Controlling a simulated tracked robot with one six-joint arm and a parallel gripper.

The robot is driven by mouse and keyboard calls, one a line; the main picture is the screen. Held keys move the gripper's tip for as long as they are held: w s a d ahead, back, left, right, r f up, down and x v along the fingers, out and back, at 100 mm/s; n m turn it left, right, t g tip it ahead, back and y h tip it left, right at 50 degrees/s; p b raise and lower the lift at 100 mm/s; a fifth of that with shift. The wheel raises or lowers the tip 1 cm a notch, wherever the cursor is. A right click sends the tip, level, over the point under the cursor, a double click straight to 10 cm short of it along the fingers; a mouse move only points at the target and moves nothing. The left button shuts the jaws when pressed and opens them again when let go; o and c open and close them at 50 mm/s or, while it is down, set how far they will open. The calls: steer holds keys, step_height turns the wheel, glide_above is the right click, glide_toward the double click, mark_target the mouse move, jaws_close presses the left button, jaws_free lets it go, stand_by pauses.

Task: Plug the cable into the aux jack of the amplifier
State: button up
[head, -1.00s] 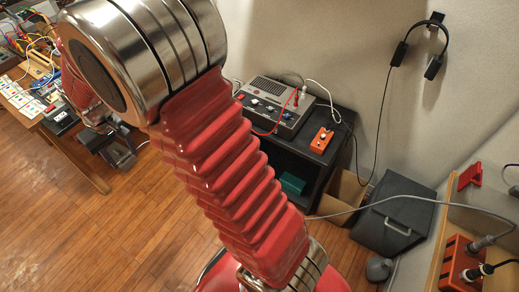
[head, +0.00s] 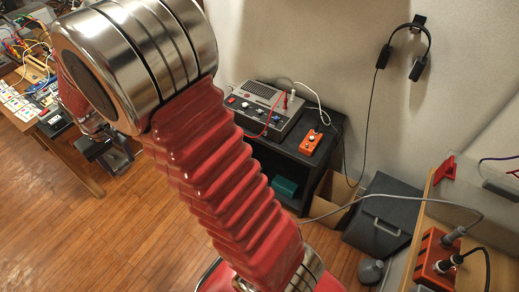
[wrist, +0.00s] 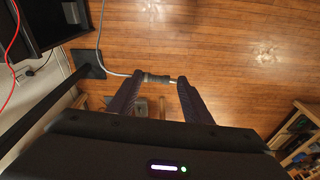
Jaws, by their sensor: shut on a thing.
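The amplifier (head: 285,127) is a grey box with knobs on top of the black shelf unit, right of my arm in the head view. Red and white plugs stand in it. I cannot make out which socket is the aux jack. My gripper (wrist: 160,77) is shut on the cable plug (wrist: 155,78), a dark grey barrel with a bright metal tip pointing right in the wrist view. Its grey cable (wrist: 115,72) runs off to the left. In the head view my gripper (head: 112,157) is small and dark at the left, well apart from the amplifier; the plug cannot be made out there.
An orange pedal (head: 310,143) sits on the black shelf unit (head: 322,160) beside the amplifier. Headphones (head: 418,55) hang on the wall. A dark lidded box (head: 380,212) and an orange socket box (head: 435,258) are at right. A cluttered workbench (head: 70,153) is at left. Wooden floor between is clear.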

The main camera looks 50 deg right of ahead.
steer(key=s+d+f+m+g+y, duration=0.1)
steer(key=s+d+f+m+y, duration=0.2)
steer(key=d+f+m, duration=0.55)
steer(key=s+d+f+m+g+y, duration=0.1)
steer(key=s+d+f+m+y, duration=0.25)
steer(key=d+f+m, duration=0.5)
steer(key=s+d+f+m+t+h, duration=0.1)
steer(key=s+d+f+m+t, duration=0.2)
steer(key=d, duration=0.6)
steer(key=s+d+f+m+t+h, duration=0.2)
steer(key=s+d+f+m+t, duration=0.1)
steer(key=d+m+t, duration=0.4)
steer(key=s+d+f+m+t+h, duration=0.2)
steer(key=s+d+f+m+t, duration=0.1)
steer(key=d+m, duration=0.5)
steer(key=s+d+t, duration=0.1)
steer(key=d+t, duration=0.1)
steer(key=d, duration=0.1)
steer(key=shift+f, duration=0.15)
steer(key=shift+s, duration=0.1)
steer(key=shift+d, duration=0.15)
steer(key=shift+w+d, duration=0.2)
steer(key=shift+d, duration=2.6)
